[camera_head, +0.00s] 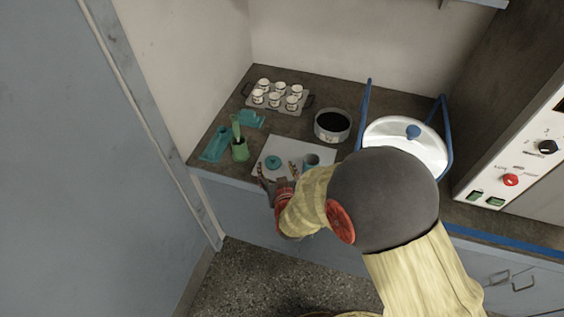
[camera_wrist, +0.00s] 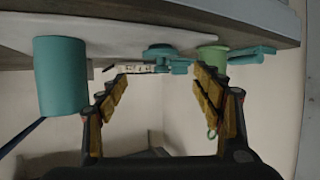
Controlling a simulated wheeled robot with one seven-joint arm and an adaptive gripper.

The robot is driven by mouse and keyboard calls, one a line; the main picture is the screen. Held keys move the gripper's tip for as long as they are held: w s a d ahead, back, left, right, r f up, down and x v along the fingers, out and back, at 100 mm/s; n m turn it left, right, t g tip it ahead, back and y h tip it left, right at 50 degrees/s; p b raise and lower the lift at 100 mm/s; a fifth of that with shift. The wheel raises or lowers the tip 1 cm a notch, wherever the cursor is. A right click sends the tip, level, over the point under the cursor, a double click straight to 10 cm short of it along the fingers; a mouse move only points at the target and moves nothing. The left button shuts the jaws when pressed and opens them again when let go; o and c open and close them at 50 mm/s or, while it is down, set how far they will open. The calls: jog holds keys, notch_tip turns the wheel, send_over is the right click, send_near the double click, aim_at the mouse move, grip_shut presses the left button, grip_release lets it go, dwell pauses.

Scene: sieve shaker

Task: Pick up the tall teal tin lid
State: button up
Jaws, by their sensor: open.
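The teal lid (camera_head: 273,162) is a round disc with a small knob, lying on a white sheet (camera_head: 322,152) on the counter. In the wrist view a teal lid-like shape (camera_wrist: 160,51) shows beyond and between my fingertips, seen edge-on. The open teal tin (camera_head: 310,161) stands to the right of the lid; in the wrist view a teal cylinder (camera_wrist: 62,75) is at the left. My gripper (camera_head: 280,177) is open and empty, at the near side of the lid, fingers apart in the wrist view (camera_wrist: 160,76). Part of it is hidden by my arm.
A green mug (camera_head: 239,152) holding a green tool and teal holders (camera_head: 216,144) stand left of the sheet. A rack of several white cups (camera_head: 276,97), a round sieve pan (camera_head: 332,125) and a white lidded vessel with blue bars (camera_head: 405,143) are behind and right.

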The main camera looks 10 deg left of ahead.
aim_at(273, 161)
jog(key=b+x, duration=0.2)
jog(key=x, duration=0.4)
jog(key=shift+w+a, duration=0.2)
jog(key=shift+w, duration=0.1)
jog(key=shift+c, duration=0.6)
jog(key=c, duration=1.3)
